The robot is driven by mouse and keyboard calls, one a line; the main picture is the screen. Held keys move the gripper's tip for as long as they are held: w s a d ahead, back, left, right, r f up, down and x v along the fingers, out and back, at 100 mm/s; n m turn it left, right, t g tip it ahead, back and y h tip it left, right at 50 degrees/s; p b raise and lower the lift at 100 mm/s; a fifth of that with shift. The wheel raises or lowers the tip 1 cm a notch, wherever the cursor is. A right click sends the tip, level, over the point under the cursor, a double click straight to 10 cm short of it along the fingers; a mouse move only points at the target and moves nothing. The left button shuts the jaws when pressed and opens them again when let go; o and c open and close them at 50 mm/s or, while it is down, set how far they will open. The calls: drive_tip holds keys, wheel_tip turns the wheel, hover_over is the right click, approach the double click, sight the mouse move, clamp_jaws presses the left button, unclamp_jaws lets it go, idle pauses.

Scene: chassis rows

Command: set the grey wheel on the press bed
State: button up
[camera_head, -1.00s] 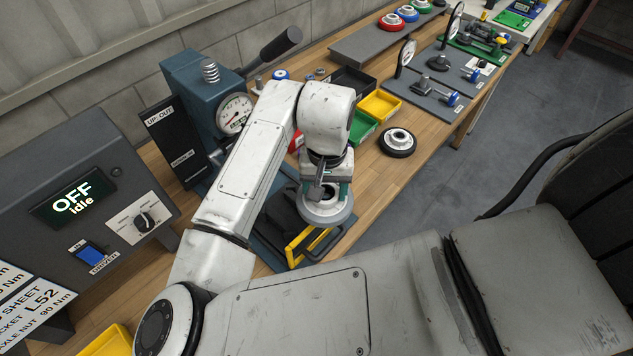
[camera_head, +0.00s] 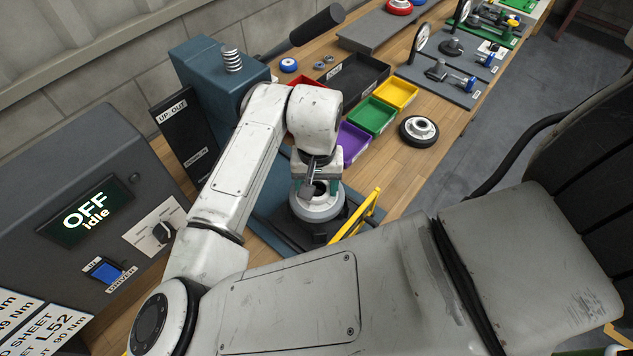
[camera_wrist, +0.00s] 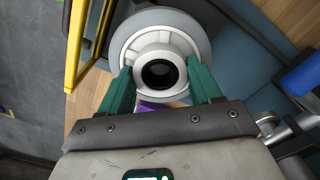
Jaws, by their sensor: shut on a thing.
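The grey wheel (camera_head: 318,212), with a light grey tyre and white hub, is in my gripper (camera_head: 318,186). The green fingers are shut on its hub. In the wrist view the wheel (camera_wrist: 200,22) lies between the fingertips of my gripper (camera_wrist: 160,76), its dark bore facing the camera. The wheel is over the dark press bed (camera_head: 303,232), on the blue base of the press (camera_head: 213,80). I cannot tell whether it touches the bed. My arm hides part of the press, and the wheel covers the middle of the bed.
A yellow guard frame (camera_head: 358,218) stands at the bed's right edge. A dark-tyred wheel (camera_head: 419,131) lies on the bench beyond. Purple (camera_head: 352,142), green (camera_head: 371,114) and yellow (camera_head: 397,93) trays stand behind the bed. The control box (camera_head: 90,205) reads OFF, idle.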

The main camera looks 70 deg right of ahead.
drive_tip(key=shift+f, duration=0.55)
drive_tip(key=shift+s+f+b, duration=0.1)
drive_tip(key=shift+f+b, duration=0.65)
drive_tip(key=shift+f, duration=0.45)
idle(1.4)
drive_tip(key=shift+f, duration=0.3)
drive_tip(key=o, duration=1.4)
drive_tip(key=shift+r, duration=0.1)
wheel_tip(320, 180, up, 11)
drive_tip(key=shift+f+b, duration=0.2)
drive_tip(key=shift+b, duration=0.15)
